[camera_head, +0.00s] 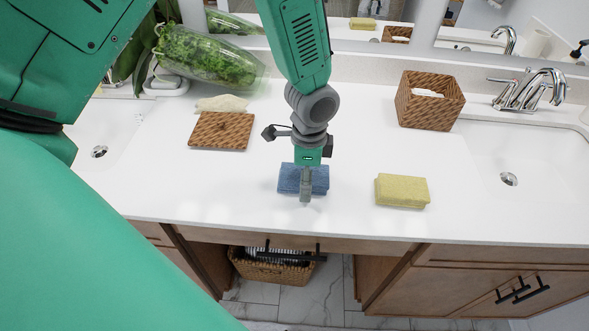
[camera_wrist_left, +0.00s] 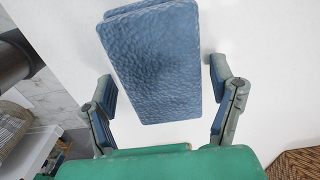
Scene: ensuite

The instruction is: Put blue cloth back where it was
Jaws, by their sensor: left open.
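The blue cloth (camera_head: 288,179) is a folded, thick block lying on the white countertop near its front edge, in the middle of the head view. My left gripper (camera_head: 305,193) points down over it and hides its middle. In the left wrist view the blue cloth (camera_wrist_left: 155,65) shows between and beyond the two fingers of the left gripper (camera_wrist_left: 161,82). The fingers are open, with a gap on either side of the cloth. My right gripper is not in view.
A yellow sponge-like block (camera_head: 402,190) lies right of the cloth. A woven box (camera_head: 430,103) stands at back right, and a flat woven piece (camera_head: 221,131) at left. A glass vase with greenery (camera_head: 207,58) lies behind. Sinks (camera_head: 509,180) are at both sides.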

